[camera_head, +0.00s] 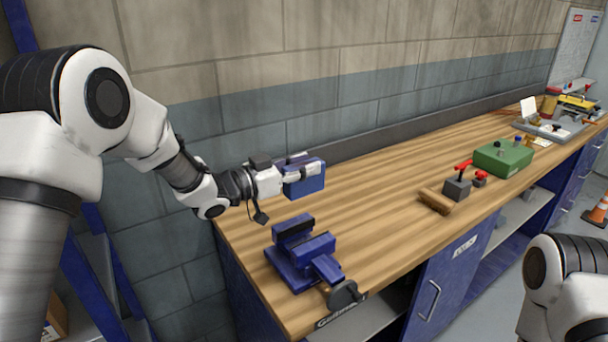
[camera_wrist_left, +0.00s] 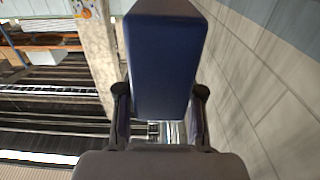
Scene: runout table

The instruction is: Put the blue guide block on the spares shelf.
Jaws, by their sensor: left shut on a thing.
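The blue guide block (camera_head: 304,183) is between the fingers of my left gripper (camera_head: 300,170), above the left end of the wooden workbench (camera_head: 370,170). In the left wrist view the block (camera_wrist_left: 163,65) fills the middle, with a finger of the left gripper (camera_wrist_left: 160,95) on each side. The left gripper is shut on it. My right arm shows at the lower right, but its gripper is out of view. I cannot tell which shelf is the spares shelf.
A blue vise (camera_head: 305,255) stands on the bench's near left corner. A wooden brush or block (camera_head: 435,201), red-handled clamps (camera_head: 458,186) and a green box (camera_head: 503,157) stand farther right. A block wall runs behind. An orange cone (camera_head: 598,212) is on the floor.

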